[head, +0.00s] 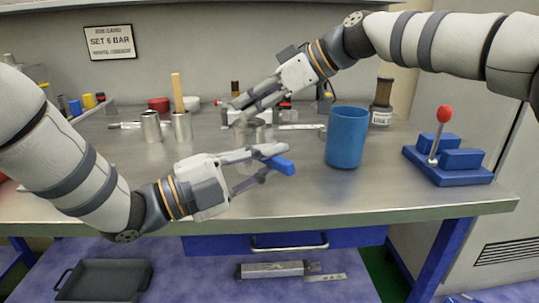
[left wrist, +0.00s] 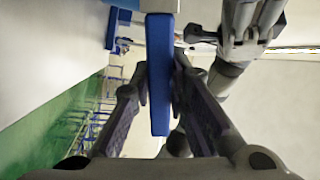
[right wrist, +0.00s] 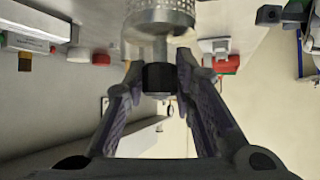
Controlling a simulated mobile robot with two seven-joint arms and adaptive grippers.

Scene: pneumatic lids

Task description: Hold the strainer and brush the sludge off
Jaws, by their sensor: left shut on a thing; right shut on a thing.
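My left gripper (head: 275,158) is shut on a blue bar-shaped thing (head: 282,166), which looks like the brush, above the front middle of the steel bench. In the left wrist view the blue bar (left wrist: 160,85) runs lengthwise between the fingers; I cannot make out bristles. My right gripper (head: 240,108) is shut on the strainer's black end (right wrist: 158,77). The strainer's perforated metal body (right wrist: 160,17) shows at the top of the right wrist view; in the head view it is partly hidden by the fingers. Sludge on it cannot be made out. Brush and strainer are apart.
A blue cup (head: 345,145) stands right of the grippers. A blue base with a red-knobbed lever (head: 446,172) stands at the bench's right end. Two metal cups (head: 151,127) stand on the left. A dark labelled jar (head: 381,104) is behind. The bench front (head: 280,205) is clear.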

